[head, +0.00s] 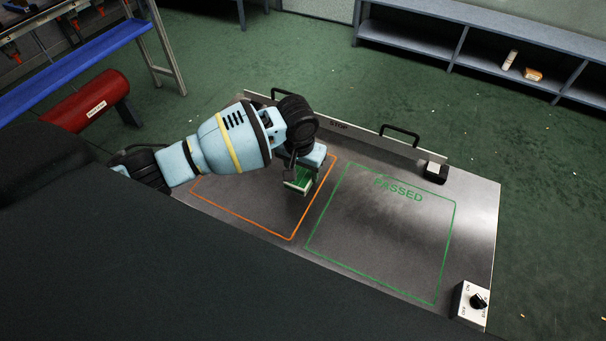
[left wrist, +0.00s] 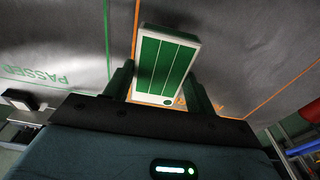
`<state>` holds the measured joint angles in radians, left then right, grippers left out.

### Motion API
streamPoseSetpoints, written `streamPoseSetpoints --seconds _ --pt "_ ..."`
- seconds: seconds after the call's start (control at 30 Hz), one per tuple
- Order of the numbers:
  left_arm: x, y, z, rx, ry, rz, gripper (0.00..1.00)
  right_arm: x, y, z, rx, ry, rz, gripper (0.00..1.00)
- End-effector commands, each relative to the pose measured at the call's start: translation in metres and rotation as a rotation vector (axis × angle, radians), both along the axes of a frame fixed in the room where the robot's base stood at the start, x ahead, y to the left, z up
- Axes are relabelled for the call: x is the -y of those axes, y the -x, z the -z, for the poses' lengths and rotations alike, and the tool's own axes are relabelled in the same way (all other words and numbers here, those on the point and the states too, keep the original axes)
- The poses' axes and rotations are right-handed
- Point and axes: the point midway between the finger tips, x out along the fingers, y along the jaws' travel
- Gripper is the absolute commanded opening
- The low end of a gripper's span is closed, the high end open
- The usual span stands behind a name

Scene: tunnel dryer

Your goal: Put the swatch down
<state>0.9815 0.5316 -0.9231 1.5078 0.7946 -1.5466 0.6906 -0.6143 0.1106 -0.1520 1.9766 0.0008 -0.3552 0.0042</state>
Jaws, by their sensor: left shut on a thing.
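The swatch is a flat green block with thin pale stripes and a white edge; it shows clearly in the left wrist view (left wrist: 167,62) and partly in the head view (head: 298,185). My left gripper (head: 304,180) is shut on it, with a finger on each side in the left wrist view. It holds the swatch over the right part of the orange outlined square (head: 240,219). I cannot tell whether the swatch touches the steel table (head: 474,222). The green outlined square marked PASSED (head: 398,190) is empty, to the right. My right gripper is not in view.
A low rail marked STOP (head: 355,132) with black handles runs along the table's far edge. A small black block with a pale top (head: 436,172) sits at its right end. A knob box (head: 471,301) stands at the near right corner. A red cylinder (head: 80,103) is at left.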

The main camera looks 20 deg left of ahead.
Motion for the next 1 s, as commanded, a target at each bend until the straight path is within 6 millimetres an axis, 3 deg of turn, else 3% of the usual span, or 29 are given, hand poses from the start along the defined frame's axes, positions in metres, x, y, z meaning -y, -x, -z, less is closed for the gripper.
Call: streamPoseSetpoints --seconds 0.1,0.33,0.73,0.77,0.9,1.0 --pt "-0.002 -0.008 0.003 -0.002 0.000 -0.002 0.29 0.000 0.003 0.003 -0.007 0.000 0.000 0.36" --pt "-0.002 -0.007 0.035 -0.001 0.000 -0.001 0.29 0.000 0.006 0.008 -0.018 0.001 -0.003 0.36" --pt "-0.002 -0.007 0.038 0.001 0.000 -0.002 0.29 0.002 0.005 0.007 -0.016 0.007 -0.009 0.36" --pt "-0.002 -0.007 0.038 0.002 0.000 -0.001 0.58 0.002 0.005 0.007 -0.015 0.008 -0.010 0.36" --pt "-0.002 -0.007 0.038 0.002 0.000 -0.001 0.76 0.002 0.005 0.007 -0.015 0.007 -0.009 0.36" --pt "-0.002 -0.007 0.038 0.002 0.000 -0.001 0.77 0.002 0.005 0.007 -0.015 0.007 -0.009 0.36"
